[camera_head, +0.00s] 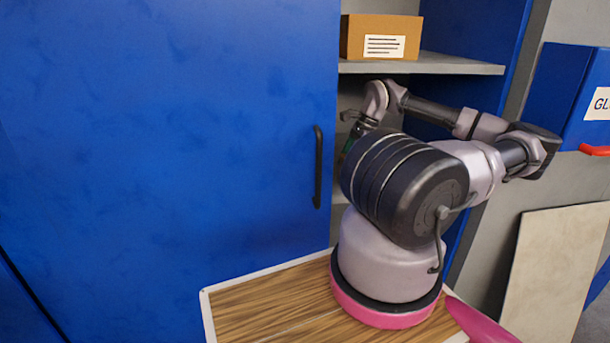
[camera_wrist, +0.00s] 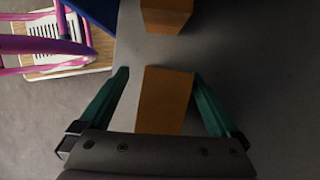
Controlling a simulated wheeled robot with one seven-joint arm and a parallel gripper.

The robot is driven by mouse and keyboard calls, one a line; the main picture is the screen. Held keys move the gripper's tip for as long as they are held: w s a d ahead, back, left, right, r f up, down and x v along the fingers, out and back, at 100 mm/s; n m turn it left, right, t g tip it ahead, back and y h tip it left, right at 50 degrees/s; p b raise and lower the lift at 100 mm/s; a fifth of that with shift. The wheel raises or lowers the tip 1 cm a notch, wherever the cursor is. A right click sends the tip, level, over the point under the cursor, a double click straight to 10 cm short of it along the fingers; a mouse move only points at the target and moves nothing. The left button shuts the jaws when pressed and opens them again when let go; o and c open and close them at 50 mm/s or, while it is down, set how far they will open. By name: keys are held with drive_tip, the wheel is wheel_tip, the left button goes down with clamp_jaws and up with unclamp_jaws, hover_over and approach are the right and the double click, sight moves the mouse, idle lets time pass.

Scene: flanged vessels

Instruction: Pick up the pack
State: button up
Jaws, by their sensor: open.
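In the wrist view a plain orange-brown box-shaped pack (camera_wrist: 163,100) lies between the two green fingers of my gripper (camera_wrist: 160,82). The near end of the pack is hidden behind the dark gripper body. In the head view my gripper (camera_head: 352,138) is inside the cabinet, below the shelf, mostly hidden by my arm. The pack between the fingers cannot be made out there.
A brown carton (camera_head: 355,38) with a white label stands on the grey shelf (camera_head: 440,66) above my arm. A second brown box (camera_wrist: 167,14) shows beyond the fingers in the wrist view. A blue door (camera_head: 170,130) with a black handle (camera_head: 318,167) stands left of the opening.

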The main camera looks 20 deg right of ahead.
drive_tip(key=a, duration=0.3)
drive_tip(key=w+a, duration=0.1)
drive_tip(key=a, duration=0.2)
drive_tip(key=w+a, duration=0.1)
drive_tip(key=a, duration=0.3)
drive_tip(key=shift+a+f, duration=0.1)
drive_tip(key=shift+f, duration=0.45)
clamp_jaws()
drive_tip(key=shift+w+r, duration=0.1)
drive_tip(key=shift+r, duration=0.65)
drive_tip(key=s+d, duration=1)
drive_tip(key=s, duration=0.5)
